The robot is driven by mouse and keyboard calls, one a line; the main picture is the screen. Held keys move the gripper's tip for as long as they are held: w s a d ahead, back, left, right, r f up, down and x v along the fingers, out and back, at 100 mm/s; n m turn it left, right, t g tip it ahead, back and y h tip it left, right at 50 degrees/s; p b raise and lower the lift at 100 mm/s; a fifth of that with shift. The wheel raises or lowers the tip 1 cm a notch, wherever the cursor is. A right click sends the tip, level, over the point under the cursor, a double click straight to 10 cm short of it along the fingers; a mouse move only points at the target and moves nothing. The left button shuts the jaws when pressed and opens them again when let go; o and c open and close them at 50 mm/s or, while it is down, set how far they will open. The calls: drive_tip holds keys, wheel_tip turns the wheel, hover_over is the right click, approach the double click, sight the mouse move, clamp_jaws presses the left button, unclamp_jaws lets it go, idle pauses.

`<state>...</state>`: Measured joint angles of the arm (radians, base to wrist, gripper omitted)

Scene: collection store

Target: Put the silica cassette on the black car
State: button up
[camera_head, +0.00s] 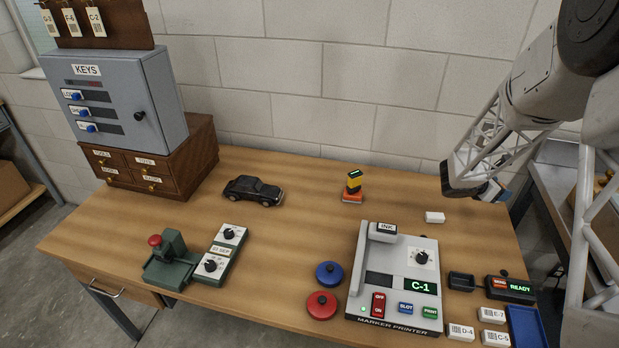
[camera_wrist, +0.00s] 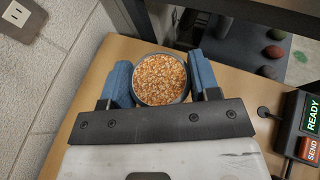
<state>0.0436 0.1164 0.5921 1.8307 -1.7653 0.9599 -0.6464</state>
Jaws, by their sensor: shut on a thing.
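The silica cassette (camera_wrist: 161,79), a round dark-rimmed cup filled with orange beads, sits between the blue fingers of my gripper (camera_wrist: 161,88) in the wrist view. My gripper is shut on it. In the head view my gripper (camera_head: 497,192) is at the right end of the table, and the cassette is hidden or too small to make out there. I cannot tell whether the cassette touches the table. The black car (camera_head: 252,190), a small model, stands on the table left of centre, well to the left of my gripper.
A wooden table (camera_head: 300,180) bears a marker printer (camera_head: 398,280), red (camera_head: 321,305) and blue (camera_head: 329,272) round pads, a small orange-based stack (camera_head: 353,187) and a green press (camera_head: 172,260). The tabletop around the car is mostly clear.

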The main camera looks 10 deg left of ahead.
drive_tip(key=r, duration=0.5)
drive_tip(key=shift+a, duration=0.25)
drive_tip(key=a+n+t+y, duration=0.2)
drive_tip(key=a+n+t, duration=0.2)
drive_tip(key=a, duration=3.1)
drive_tip(key=s+a+n+t+y, duration=0.1)
drive_tip(key=s+a, duration=0.5)
drive_tip(key=a, duration=0.4)
drive_tip(key=s+a+n+y, duration=0.15)
drive_tip(key=s+a, duration=0.35)
drive_tip(key=a, duration=0.6)
drive_tip(key=s+a+n+t+y, duration=0.1)
drive_tip(key=s+a+y, duration=0.1)
drive_tip(key=s+a, duration=0.6)
drive_tip(key=shift+h, duration=0.25)
drive_tip(key=f, duration=0.1)
drive_tip(key=w+a+f, duration=0.1)
drive_tip(key=f, duration=0.1)
drive_tip(key=w+a+f, duration=0.1)
drive_tip(key=f, duration=0.1)
drive_tip(key=shift+w, duration=0.1)
drive_tip(key=shift+a+m, duration=0.1)
drive_tip(key=shift+m, duration=0.15)
hover_over(251, 181)
drive_tip(key=shift+f, duration=0.8)
